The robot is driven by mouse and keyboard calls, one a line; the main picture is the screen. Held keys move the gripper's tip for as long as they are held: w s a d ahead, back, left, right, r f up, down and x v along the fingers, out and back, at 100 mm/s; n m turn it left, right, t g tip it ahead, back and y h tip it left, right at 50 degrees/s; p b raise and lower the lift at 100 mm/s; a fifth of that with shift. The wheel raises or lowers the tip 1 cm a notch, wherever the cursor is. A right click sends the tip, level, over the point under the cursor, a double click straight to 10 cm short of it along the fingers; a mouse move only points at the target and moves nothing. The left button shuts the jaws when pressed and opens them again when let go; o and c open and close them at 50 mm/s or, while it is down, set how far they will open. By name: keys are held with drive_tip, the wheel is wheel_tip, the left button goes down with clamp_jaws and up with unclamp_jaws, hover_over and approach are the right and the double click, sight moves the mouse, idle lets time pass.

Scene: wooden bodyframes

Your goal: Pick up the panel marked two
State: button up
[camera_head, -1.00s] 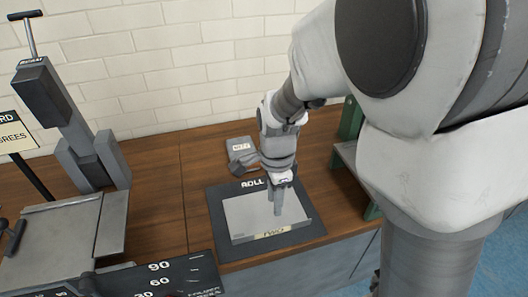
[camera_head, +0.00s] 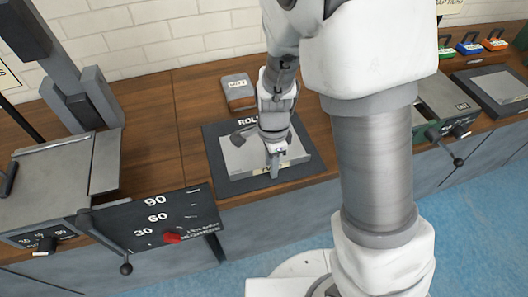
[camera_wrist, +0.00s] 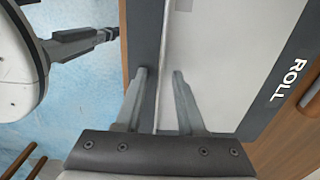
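The panel (camera_head: 236,161) is a flat light grey plate lying on the dark mat marked ROLL (camera_head: 231,187). A pale label strip sits at its front edge, mostly hidden by my gripper; its marking cannot be read now. My gripper (camera_head: 275,172) points down at the panel's front edge. In the wrist view my gripper (camera_wrist: 159,72) has its two fingers apart, one on each side of the edge of the panel (camera_wrist: 215,60). Gaps show between fingers and edge, so it does not look closed on it.
A small grey labelled block (camera_head: 238,92) lies behind the mat. A grey machine with an angle scale plate (camera_head: 155,218) stands at the left. A green-framed machine (camera_head: 440,105) and several coloured-handled items (camera_head: 468,48) are at the right. Bare wooden bench lies left of the mat.

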clamp_jaws()
drive_tip(key=shift+r, duration=0.1)
idle(1.2)
